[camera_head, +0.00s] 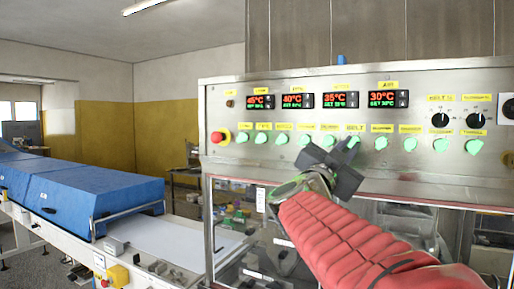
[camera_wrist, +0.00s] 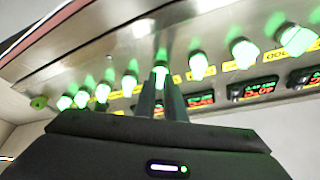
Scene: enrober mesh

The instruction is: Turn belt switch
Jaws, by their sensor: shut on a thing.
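The belt switch (camera_head: 353,142) is a green knob in the row on the steel control panel, under a yellow label that seems to read BELT. My gripper (camera_head: 348,152) reaches up to it from below, its dark body covering part of the panel. In the wrist view the two fingers of my gripper (camera_wrist: 161,88) are close together, with the glowing green knob (camera_wrist: 160,72) at their tips. The fingers are shut on this knob. They partly hide it, so its exact angle is hard to tell.
Similar green knobs (camera_head: 381,143) sit close on both sides. A red emergency button (camera_head: 220,137) is at the panel's left end, and black dials (camera_head: 440,120) are at the right. Temperature displays (camera_head: 341,99) are above. A blue-covered conveyor (camera_head: 85,190) stands at left.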

